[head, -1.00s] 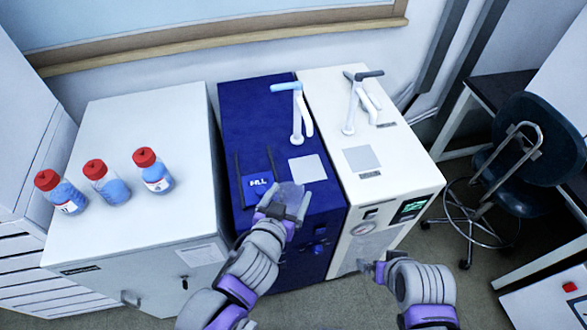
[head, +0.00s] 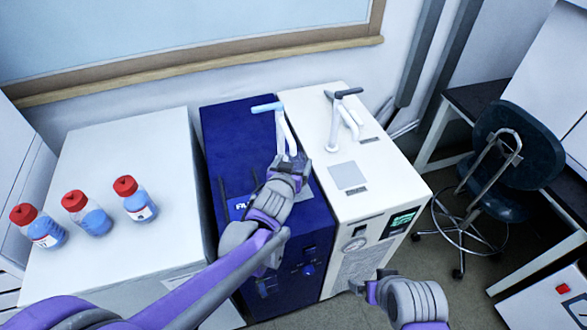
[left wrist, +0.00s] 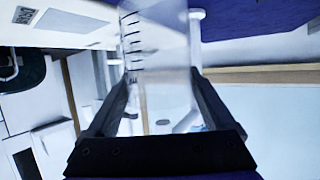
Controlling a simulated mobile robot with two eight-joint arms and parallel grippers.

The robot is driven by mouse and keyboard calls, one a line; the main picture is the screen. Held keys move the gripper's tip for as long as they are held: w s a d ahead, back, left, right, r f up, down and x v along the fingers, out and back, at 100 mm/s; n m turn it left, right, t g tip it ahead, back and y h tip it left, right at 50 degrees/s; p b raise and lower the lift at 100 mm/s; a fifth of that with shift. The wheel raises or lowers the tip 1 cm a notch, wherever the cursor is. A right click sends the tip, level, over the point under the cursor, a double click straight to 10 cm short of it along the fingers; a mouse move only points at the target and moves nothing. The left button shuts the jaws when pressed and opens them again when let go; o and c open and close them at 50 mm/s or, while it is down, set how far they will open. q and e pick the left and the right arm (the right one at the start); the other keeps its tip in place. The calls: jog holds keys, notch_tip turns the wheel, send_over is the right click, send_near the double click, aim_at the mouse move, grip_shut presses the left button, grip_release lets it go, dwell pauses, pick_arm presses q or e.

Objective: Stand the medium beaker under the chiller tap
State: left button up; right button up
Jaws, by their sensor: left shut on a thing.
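A clear beaker with dark graduation marks (left wrist: 160,45) is between the fingers of my left gripper (head: 290,165) in the left wrist view. My left gripper is shut on it. In the head view the gripper and wrist hide most of the beaker. The gripper is above the dark blue unit (head: 237,140), just in front of its white tap with a light blue handle (head: 268,107). The white unit (head: 305,105) beside it has a tap with a dark handle (head: 347,92). My right gripper (head: 358,287) is low in front of the white unit; its finger opening is unclear.
Several red-capped bottles, including one in front (head: 137,203), stand on the white cabinet (head: 120,150) at left. A flat pale square (head: 348,176) lies on the white unit. A dark chair (head: 518,150) stands at right. A wall with a wooden ledge is behind.

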aim_at(296, 166)
pick_arm(q)
jog(key=shift+f, duration=1.3)
jog(key=shift+f+b, duration=0.25)
jog(key=shift+b, duration=0.05)
jog(key=o, duration=1.2)
jog(key=shift+r, duration=0.1)
jog(key=shift+c, duration=0.2)
